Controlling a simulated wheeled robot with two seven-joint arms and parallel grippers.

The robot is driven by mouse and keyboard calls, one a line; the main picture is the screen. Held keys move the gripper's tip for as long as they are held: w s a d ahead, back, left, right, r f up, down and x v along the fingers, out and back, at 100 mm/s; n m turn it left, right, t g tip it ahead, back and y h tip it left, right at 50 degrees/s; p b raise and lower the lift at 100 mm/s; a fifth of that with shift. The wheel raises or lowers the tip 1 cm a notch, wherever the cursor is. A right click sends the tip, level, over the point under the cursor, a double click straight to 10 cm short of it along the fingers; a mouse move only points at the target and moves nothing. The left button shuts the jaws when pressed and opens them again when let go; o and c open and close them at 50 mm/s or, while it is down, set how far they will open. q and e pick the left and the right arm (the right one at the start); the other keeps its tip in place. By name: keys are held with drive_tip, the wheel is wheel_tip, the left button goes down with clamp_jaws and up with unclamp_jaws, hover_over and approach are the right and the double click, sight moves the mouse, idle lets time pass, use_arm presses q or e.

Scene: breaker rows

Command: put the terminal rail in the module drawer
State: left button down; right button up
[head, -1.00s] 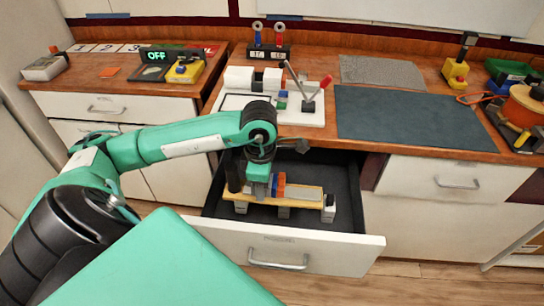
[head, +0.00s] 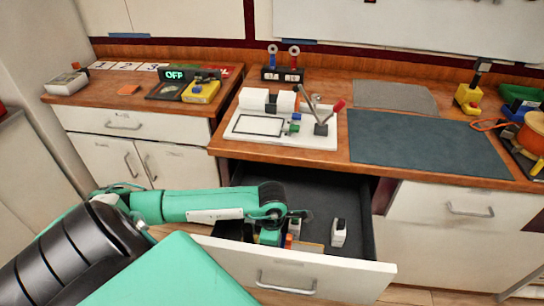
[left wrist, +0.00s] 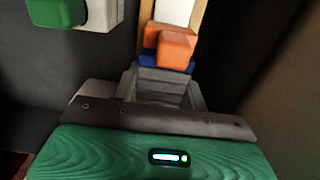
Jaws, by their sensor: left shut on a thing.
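The terminal rail (head: 312,247) is a tan strip carrying grey, blue, orange and white blocks. It is low inside the open module drawer (head: 290,268), behind the drawer's front, which hides part of it. My left gripper (head: 272,238) reaches down into the drawer and is shut on the rail. In the left wrist view the rail's orange block (left wrist: 170,48) and grey blocks (left wrist: 165,88) lie straight ahead of the gripper. I cannot tell whether the rail touches the drawer floor. My right gripper is not in view.
A white module (head: 338,232) stands in the drawer right of the rail. A green and white block (left wrist: 85,12) shows in the left wrist view. The counter above holds a white fixture board (head: 280,125) with levers and a dark mat (head: 425,140). The drawer's back right is clear.

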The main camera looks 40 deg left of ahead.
use_arm(q)
wheel_tip(320, 180, down, 4)
drive_tip(key=shift+r, duration=0.25)
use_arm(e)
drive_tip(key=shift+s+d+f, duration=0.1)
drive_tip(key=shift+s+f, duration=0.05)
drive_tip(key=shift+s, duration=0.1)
use_arm(q)
drive_tip(key=shift+f, duration=0.1)
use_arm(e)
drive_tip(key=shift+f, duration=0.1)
use_arm(q)
drive_tip(key=c, duration=0.8)
unclamp_jaws()
drive_tip(key=shift+o, duration=0.2)
wheel_tip(320, 180, up, 3)
wheel_tip(320, 180, up, 8)
drive_tip(key=shift+r+b, duration=0.1)
drive_tip(key=shift+b, duration=0.3)
drive_tip(key=shift+r, duration=0.5)
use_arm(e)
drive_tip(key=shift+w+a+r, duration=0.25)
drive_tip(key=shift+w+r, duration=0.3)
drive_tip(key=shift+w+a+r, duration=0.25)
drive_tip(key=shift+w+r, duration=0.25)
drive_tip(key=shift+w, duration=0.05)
